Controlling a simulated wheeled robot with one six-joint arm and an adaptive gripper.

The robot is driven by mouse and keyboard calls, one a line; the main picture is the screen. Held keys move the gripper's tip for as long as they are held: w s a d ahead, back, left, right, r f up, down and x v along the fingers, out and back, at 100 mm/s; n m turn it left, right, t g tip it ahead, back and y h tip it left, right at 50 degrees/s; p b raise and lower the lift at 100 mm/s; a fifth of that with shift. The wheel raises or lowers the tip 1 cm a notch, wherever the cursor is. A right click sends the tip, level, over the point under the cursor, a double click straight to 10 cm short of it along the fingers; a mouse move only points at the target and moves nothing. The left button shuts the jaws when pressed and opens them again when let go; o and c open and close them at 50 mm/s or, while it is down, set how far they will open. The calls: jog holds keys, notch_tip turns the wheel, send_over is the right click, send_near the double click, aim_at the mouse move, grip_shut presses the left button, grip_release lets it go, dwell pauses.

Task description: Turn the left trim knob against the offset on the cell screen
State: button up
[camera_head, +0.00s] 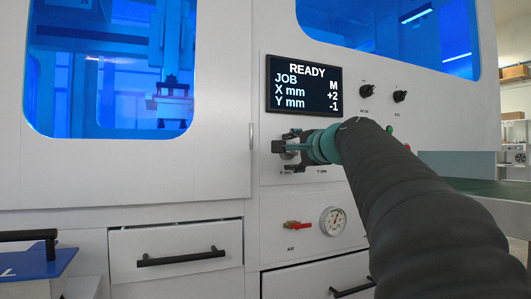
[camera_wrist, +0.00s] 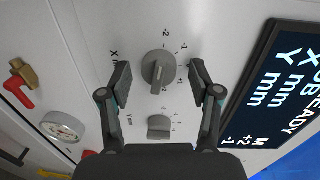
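The cell screen (camera_head: 304,84) reads READY, JOB M, X mm +2, Y mm -1; part of it shows in the wrist view (camera_wrist: 278,85). The left trim knob (camera_wrist: 158,68), labelled X mm, is a grey round knob with a raised ridge. Its ridge runs roughly up and down in the wrist view, along the -2 to +2 line; its pointing end is unclear. My gripper (camera_wrist: 160,82) is open, with one finger on each side of this knob and a visible gap on both sides. In the head view my gripper (camera_head: 287,147) is at the panel and largely hides the knob.
The Y mm knob (camera_wrist: 159,127) sits close beside the X knob. Two black knobs (camera_head: 366,90) (camera_head: 400,96) are right of the screen. Below are a red air valve (camera_head: 298,225), a gauge (camera_head: 333,221) and a drawer handle (camera_head: 181,257).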

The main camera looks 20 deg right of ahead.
jog(key=shift+s, duration=0.15)
jog(key=s, duration=1.1)
jog(key=shift+s+d+r, duration=0.25)
jog(key=shift+s+r, duration=0.1)
jog(key=shift+r, duration=0.05)
